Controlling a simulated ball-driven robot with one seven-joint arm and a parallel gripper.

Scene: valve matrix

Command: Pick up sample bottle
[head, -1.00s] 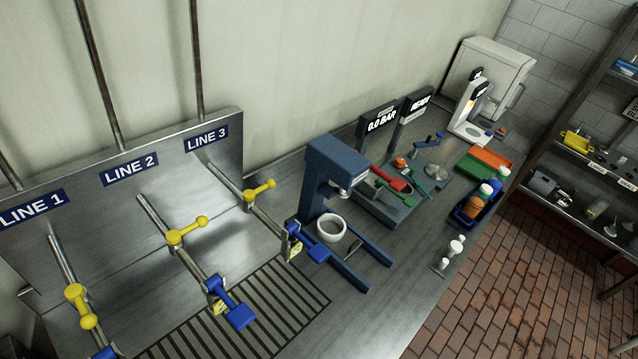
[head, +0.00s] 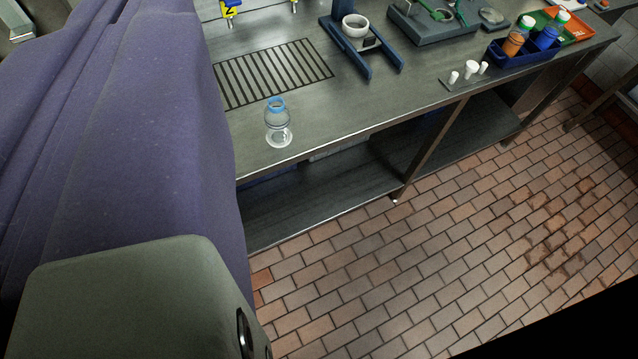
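A clear bottle (head: 278,128) with a blue cap stands upright on the steel bench (head: 345,108). It is near the bench's front edge, just in front of the slotted drain grate, and nothing touches it. An orange bottle (head: 514,42) and a blue bottle (head: 546,39), both with pale caps, stand in a blue rack (head: 523,58) at the upper right. My gripper's fingers do not show. A large purple-sleeved part and a grey-green part of my own arm fill the left side and hide what lies behind them.
The drain grate (head: 272,72) lies behind the bottle. A blue stand (head: 370,60) with a white ring (head: 355,26) is at the back. Small white pieces (head: 471,69) sit near the front edge. An orange tray (head: 580,22) is at the far right. Brick floor (head: 440,220) is open in front.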

